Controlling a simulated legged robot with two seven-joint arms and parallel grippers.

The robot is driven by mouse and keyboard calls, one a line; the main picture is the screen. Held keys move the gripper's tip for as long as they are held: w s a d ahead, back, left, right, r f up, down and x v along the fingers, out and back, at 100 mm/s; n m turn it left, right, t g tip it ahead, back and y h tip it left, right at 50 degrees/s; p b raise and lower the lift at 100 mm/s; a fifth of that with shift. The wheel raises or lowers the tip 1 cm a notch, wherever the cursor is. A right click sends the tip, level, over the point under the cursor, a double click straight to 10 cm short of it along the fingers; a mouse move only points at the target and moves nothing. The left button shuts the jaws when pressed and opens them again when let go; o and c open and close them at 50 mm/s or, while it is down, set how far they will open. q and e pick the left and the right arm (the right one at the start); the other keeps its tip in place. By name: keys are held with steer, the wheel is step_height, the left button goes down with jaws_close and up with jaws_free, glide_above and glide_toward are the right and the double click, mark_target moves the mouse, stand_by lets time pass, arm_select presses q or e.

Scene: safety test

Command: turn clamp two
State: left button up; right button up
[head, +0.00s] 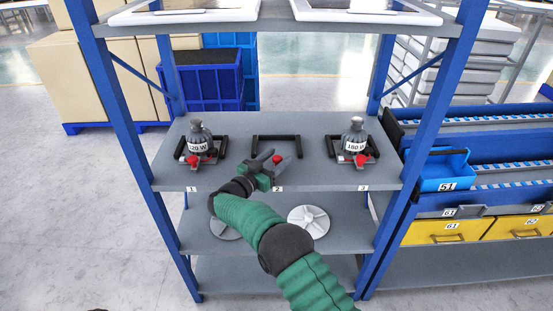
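Clamp two is the black bracket (277,138) on the grey shelf above the label "2", with no bottle in it. Its red knob (277,159) shows at the front. My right gripper (275,162) is at this knob, its grey fingers spread apart on either side of it. I cannot tell whether they touch it. The gripper and wrist hide part of the clamp's front. My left gripper is not in view.
A grey bottle marked 120 W (198,139) stands in the clamp at label 1. A bottle marked 180 W (354,136) stands in the clamp at label 3. Blue shelf posts (125,130) flank the shelf. White round discs (309,221) lie on the lower shelf.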

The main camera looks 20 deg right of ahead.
steer(key=v, duration=1.7)
steer(key=shift+w, duration=0.2)
